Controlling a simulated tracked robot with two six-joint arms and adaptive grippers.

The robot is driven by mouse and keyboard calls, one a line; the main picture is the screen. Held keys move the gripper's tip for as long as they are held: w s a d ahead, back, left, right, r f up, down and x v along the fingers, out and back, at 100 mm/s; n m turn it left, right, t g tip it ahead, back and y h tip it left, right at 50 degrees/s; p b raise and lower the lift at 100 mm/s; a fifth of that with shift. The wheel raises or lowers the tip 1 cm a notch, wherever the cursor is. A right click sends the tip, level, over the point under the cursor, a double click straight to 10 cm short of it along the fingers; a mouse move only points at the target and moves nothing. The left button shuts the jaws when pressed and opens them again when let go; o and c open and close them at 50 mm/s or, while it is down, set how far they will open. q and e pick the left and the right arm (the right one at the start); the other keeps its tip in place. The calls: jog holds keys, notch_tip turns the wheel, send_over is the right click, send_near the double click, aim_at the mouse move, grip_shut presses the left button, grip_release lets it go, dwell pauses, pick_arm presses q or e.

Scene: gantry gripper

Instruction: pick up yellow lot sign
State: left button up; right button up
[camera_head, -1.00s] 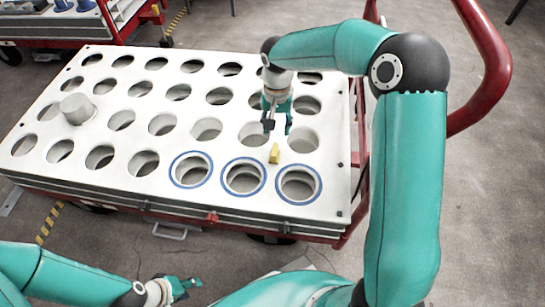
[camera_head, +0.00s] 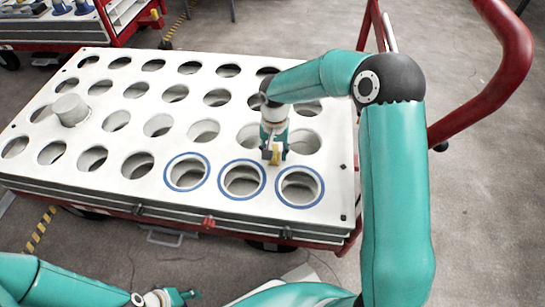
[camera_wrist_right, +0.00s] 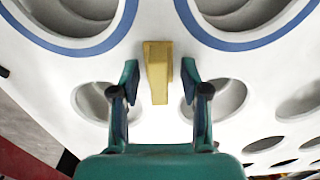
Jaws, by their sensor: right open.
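The yellow lot sign (camera_head: 276,156) is a small yellow block standing on the white top of the cart, just behind the gap between two blue-ringed holes. My right gripper (camera_head: 275,157) is down at it, pointing at the cart top. In the right wrist view the sign (camera_wrist_right: 158,70) stands between and just beyond the two fingertips of my open right gripper (camera_wrist_right: 160,78), with a gap on each side. My left gripper (camera_head: 180,297) is low at the bottom of the head view, away from the cart; its fingers are too small to judge.
The white cart top (camera_head: 225,152) has rows of round holes, several along the front edge ringed in blue. A grey cylinder (camera_head: 70,109) sits in a hole at the left. A red cart handle (camera_head: 500,85) rises at the right. Another cart (camera_head: 90,28) stands at the back left.

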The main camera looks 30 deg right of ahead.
grip_shut()
jog(key=shift+r, duration=0.2)
